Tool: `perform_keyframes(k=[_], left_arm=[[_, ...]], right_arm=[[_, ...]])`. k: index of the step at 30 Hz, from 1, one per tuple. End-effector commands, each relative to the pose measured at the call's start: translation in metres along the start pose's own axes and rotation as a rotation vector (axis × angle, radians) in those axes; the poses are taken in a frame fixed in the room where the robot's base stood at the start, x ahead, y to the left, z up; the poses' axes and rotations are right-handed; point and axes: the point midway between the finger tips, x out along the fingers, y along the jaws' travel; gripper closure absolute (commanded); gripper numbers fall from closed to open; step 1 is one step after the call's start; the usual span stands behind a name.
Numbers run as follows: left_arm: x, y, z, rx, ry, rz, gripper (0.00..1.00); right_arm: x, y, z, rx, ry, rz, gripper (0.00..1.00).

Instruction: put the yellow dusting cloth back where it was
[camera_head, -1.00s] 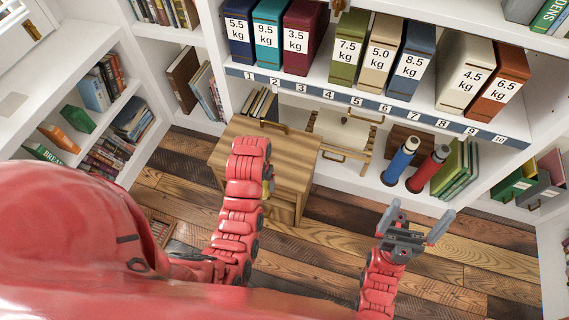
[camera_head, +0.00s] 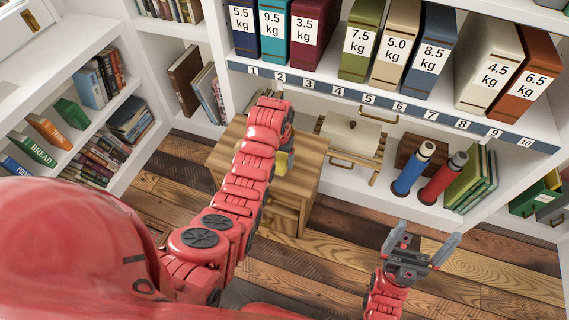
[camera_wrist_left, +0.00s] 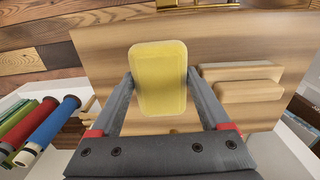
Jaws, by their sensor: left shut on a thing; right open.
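The yellow dusting cloth (camera_wrist_left: 158,78) is a flat, rounded yellow pad held between the two fingers of my left gripper (camera_wrist_left: 160,82) in the left wrist view. A light wooden surface (camera_wrist_left: 110,45) fills the view behind it; I cannot tell whether the cloth touches it. In the head view, a small yellow part of the cloth (camera_head: 281,163) shows beside my left arm, over the wooden cabinet (camera_head: 305,165). My left gripper is mostly hidden there by the arm. My right gripper (camera_head: 425,237) is open and empty above the floor.
Labelled binders (camera_head: 362,42) stand on the shelf above a numbered strip (camera_head: 385,103). On the lower shelf are a cream box (camera_head: 350,138), a blue roll (camera_head: 413,168), a red roll (camera_head: 443,178) and green books (camera_head: 470,182). Plank floor (camera_head: 340,238) lies open in front.

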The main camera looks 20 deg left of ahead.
Motion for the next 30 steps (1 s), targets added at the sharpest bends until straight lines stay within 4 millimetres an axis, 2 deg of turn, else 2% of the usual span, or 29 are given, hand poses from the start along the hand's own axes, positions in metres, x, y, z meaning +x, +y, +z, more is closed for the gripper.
perform_keyframes(k=[3, 9, 14, 21, 30], left_arm=[[0.001, 0.003, -0.015, 0.000, 0.001, 0.001, 0.72], [0.002, 0.007, -0.027, 0.001, 0.001, 0.000, 0.72], [0.008, 0.007, -0.028, 0.001, -0.001, 0.000, 0.72], [0.037, 0.007, -0.027, 0.001, -0.004, 0.000, 0.72], [0.039, 0.007, -0.028, 0.001, 0.001, 0.000, 0.72]], right_arm=[[-0.003, 0.000, 0.001, 0.000, 0.000, 0.000, 0.00], [-0.005, 0.000, 0.001, 0.000, 0.000, 0.000, 0.00], [-0.006, 0.000, 0.001, 0.000, 0.000, 0.000, 0.00], [-0.012, -0.001, 0.002, 0.000, 0.000, 0.000, 0.00], [-0.012, -0.001, 0.002, 0.000, 0.000, 0.000, 0.00]])
